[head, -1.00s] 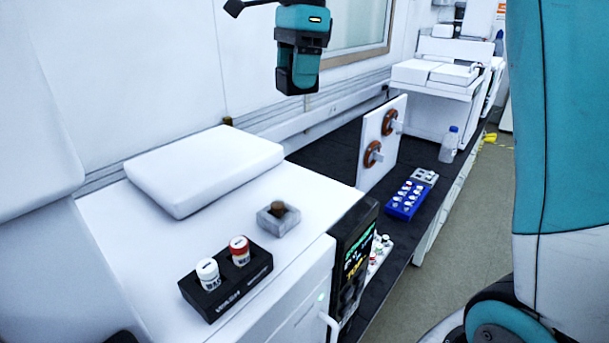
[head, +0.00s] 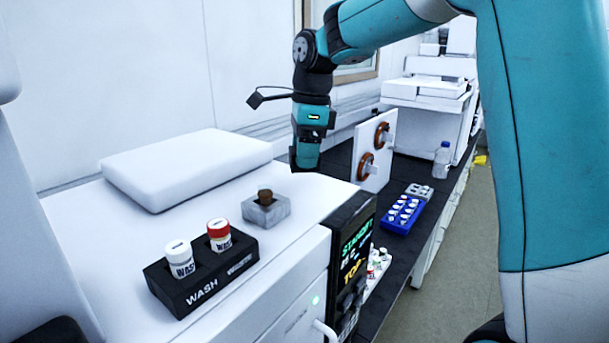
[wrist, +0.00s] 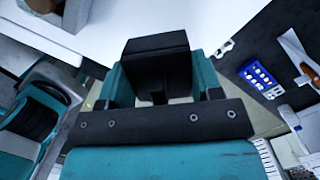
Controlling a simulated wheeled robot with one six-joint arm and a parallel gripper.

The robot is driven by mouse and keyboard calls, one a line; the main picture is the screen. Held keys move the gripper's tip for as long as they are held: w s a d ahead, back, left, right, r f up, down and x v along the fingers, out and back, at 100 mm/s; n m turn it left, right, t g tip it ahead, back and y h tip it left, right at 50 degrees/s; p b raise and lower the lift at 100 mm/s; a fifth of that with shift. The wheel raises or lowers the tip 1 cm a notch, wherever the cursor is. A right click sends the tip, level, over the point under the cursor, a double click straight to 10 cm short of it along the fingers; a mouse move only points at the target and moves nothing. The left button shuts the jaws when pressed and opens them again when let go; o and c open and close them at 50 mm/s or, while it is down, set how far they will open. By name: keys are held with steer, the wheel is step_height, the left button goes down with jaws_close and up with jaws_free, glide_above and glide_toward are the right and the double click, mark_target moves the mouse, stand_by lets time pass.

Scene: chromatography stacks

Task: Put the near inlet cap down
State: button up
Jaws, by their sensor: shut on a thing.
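My gripper (head: 306,165) points down above the right part of the white unit's top (head: 318,200), behind and to the right of the grey block.
A black WASH rack (head: 205,278) holds a white-capped bottle (head: 180,260) and a red-capped bottle (head: 219,236). A raised white pad (head: 187,165) lies at the back. A white panel with brown rings (head: 375,150) and a blue vial rack (head: 402,214) stand right. White top around the grey block is clear.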

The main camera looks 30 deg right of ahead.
mark_target(302, 188)
steer(key=shift+f, duration=2.15)
steer(key=shift+f, duration=0.1)
steer(key=o, duration=0.9)
